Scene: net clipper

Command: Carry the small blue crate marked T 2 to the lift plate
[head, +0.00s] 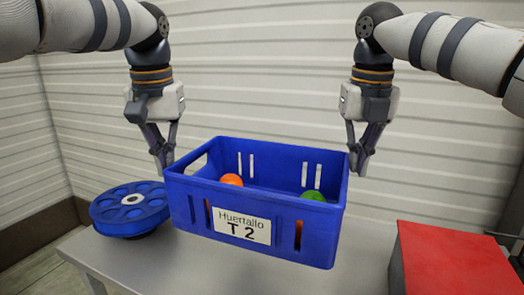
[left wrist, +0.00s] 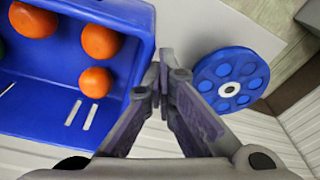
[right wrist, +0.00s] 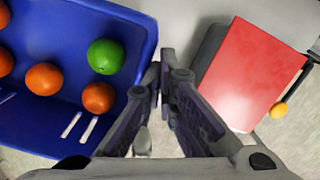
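The blue crate (head: 285,222) has a white label reading "Huertallo T 2" and holds several orange fruits (head: 232,180) and a green one (head: 313,195). No plate is labelled as the lift plate.
A blue round disc with holes (head: 130,212) sits left of the crate and shows in the left wrist view (left wrist: 228,80). A grey table surface (head: 150,265) lies below. A red-topped block (head: 450,262) stands at right, with an orange fruit (right wrist: 279,110) beside it. A ribbed wall stands behind.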

